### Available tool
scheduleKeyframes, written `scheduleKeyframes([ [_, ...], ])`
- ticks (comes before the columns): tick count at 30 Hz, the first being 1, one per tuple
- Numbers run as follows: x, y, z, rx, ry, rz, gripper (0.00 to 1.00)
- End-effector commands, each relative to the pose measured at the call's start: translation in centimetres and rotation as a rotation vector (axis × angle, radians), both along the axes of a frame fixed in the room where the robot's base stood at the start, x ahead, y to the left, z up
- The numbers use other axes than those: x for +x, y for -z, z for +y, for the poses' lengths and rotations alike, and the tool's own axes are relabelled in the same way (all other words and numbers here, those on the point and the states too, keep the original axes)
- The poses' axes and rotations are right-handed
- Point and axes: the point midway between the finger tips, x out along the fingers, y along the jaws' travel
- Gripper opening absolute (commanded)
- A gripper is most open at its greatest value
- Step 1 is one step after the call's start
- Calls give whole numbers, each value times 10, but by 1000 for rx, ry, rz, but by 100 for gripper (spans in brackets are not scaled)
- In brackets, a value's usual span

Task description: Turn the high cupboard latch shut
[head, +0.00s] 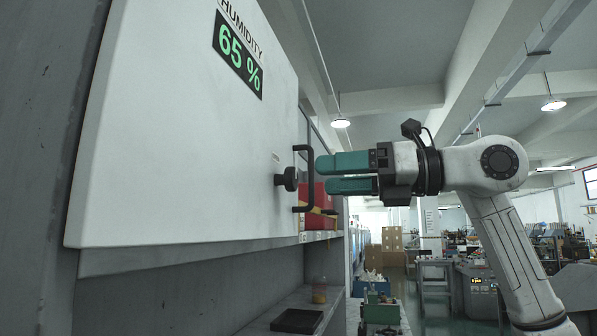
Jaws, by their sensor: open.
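The high cupboard (180,140) has a pale door face with a humidity display reading 65 % (238,55). The latch (288,179) is a dark round knob at the door's lower right. A black bar handle (309,180) stands just right of it. My gripper (318,175) is at the right of the handle, with two teal fingers, one above the other, pointing left. The fingers are apart with a narrow gap and hold nothing. Their tips are close to the handle; I cannot tell whether they touch it. The far side of the latch is hidden.
Red and yellow boxes (318,208) stand on a shelf behind the handle. Below the cupboard, a lower shelf (268,318) carries a black tray (297,321) and a small jar (319,291). Cardboard boxes (394,243) and workbenches stand farther back.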

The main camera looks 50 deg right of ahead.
Motion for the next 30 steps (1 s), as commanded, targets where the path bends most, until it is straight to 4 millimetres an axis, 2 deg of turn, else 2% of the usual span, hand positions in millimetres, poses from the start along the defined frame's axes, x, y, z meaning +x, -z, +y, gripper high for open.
scheduleKeyframes([
  [3, 21, -3, 8, 1, -3, 1, 67],
  [10, 49, -2, 18, 2, -2, -1, 67],
  [15, 56, 0, 21, 1, -2, -1, 67],
  [23, 57, 0, 21, 2, -1, -2, 67],
  [30, 57, 0, 21, 2, -1, -2, 44],
])
